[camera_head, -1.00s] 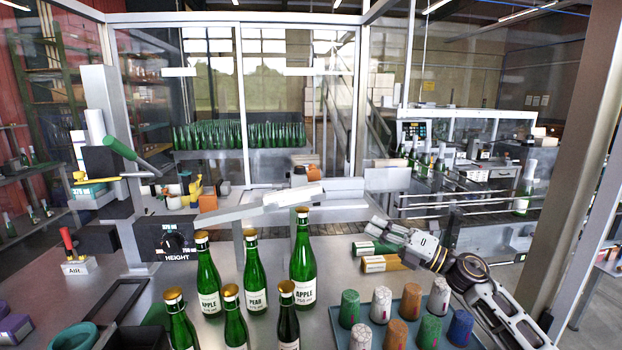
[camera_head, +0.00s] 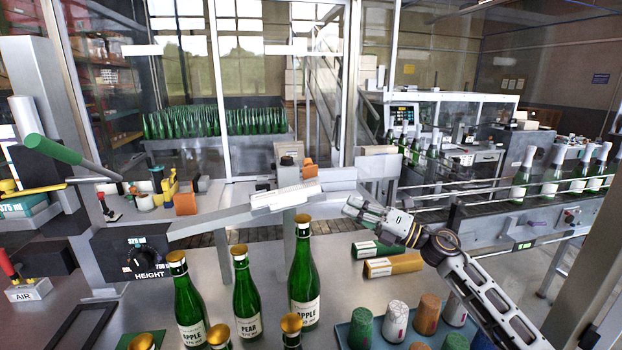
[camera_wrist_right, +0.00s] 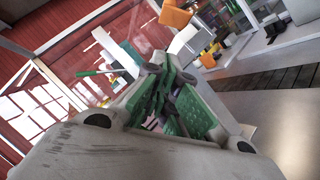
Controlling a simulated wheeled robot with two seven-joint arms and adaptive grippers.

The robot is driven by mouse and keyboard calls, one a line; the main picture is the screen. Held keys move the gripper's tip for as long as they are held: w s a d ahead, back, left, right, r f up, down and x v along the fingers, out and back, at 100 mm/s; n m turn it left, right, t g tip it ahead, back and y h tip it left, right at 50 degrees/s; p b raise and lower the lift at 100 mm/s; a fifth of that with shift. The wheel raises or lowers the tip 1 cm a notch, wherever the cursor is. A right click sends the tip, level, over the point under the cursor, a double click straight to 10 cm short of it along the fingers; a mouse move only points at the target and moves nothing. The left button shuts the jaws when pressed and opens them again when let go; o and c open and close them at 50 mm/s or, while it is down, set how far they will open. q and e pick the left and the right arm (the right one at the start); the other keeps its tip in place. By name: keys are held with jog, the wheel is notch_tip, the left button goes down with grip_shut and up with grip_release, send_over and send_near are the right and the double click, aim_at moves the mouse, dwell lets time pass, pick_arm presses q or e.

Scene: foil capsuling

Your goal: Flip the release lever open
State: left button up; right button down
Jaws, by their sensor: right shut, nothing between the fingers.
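No lever is marked as the release lever, and I cannot tell for certain which part it is. A lever with a long green handle (camera_head: 55,150) slants up to the left on the machine at the left. A lever with a red knob (camera_head: 8,264) stands on the AIR block at the left edge. A sloping metal chute (camera_head: 215,222) crosses the middle, with a pale block (camera_head: 285,196) on it and a grey upright housing (camera_head: 289,165) behind. My right gripper (camera_head: 352,208) is shut and empty, pointing left beside the chute's right end. Its fingers (camera_wrist_right: 172,98) fill the wrist view's middle.
Green bottles with gold tops, including a PEAR bottle (camera_head: 246,295), stand on the table below the chute. Several coloured foil cups stand on a blue tray (camera_head: 343,332) at the front right. A HEIGHT dial box (camera_head: 131,255) is at left.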

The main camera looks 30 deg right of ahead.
aim_at(310, 168)
jog(key=shift+r, duration=0.1)
jog(key=shift+s, duration=0.1)
jog(key=shift+w+a, duration=0.1)
jog(key=shift+w, duration=0.15)
jog(key=shift+p+x, duration=1.6)
jog(key=shift+x, duration=3.2)
jog(key=shift+w+d+r+p, duration=0.1)
jog(key=shift+w+r+p, duration=0.4)
jog(key=shift+w, duration=0.3)
jog(key=shift+w+d+r+p, duration=0.1)
jog(key=shift+w+r+p, duration=0.15)
jog(key=shift+w+r, duration=0.45)
jog(key=shift+w, duration=0.15)
